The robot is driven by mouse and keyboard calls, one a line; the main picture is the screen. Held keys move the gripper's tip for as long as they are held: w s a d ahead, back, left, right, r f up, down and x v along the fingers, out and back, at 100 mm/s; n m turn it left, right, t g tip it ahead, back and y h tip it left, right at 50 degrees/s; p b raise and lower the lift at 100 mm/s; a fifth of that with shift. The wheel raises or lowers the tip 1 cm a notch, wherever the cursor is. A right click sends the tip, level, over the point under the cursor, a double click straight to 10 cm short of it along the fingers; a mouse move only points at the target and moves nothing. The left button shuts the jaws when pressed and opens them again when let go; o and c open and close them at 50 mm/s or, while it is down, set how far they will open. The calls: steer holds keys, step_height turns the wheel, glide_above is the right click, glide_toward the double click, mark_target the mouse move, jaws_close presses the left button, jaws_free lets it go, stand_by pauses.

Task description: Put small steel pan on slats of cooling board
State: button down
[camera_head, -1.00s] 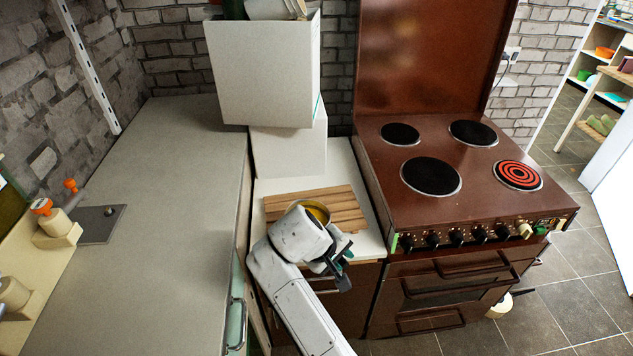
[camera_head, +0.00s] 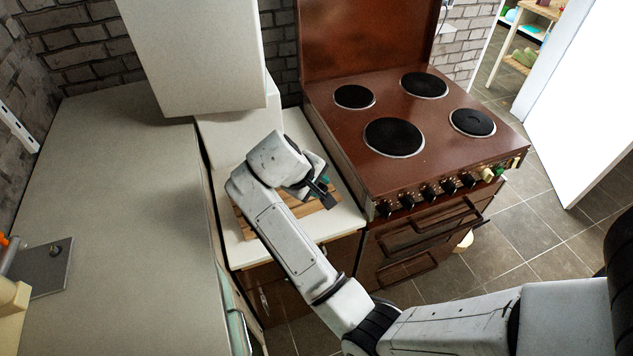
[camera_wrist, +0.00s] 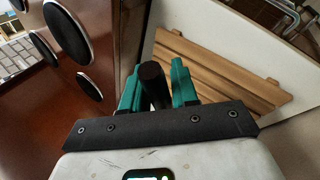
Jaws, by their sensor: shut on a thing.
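The slatted wooden cooling board (camera_head: 316,206) lies on the white counter left of the stove, partly covered by my arm in the head view. It also shows in the wrist view (camera_wrist: 215,72), with dark gaps between its slats. My gripper (camera_head: 322,188) is over the board's right part in the head view. In the wrist view its green fingers (camera_wrist: 154,88) are shut on a dark rounded bar, which looks like the handle of the small steel pan (camera_wrist: 153,84). The pan's body is not seen in either current view. I cannot tell how high the handle is above the board.
The brown stove (camera_head: 330,105) with several dark hotplates stands right of the white counter (camera_head: 345,218). A large white box (camera_head: 195,55) sits at the back, above another white block (camera_head: 235,125). A long grey worktop (camera_head: 120,190) runs along the left and is mostly clear.

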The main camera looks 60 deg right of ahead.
step_height(320, 180, down, 8)
steer(key=b, duration=0.2)
steer(key=shift+r+b, duration=0.15)
steer(key=shift+b, duration=0.25)
steer(key=shift+f, duration=0.6)
stand_by(0.7)
steer(key=c, duration=0.8)
jaws_free()
steer(key=shift+s, duration=0.1)
steer(key=shift+f, duration=0.1)
steer(key=v, duration=1.1)
steer(key=shift+b, duration=0.4)
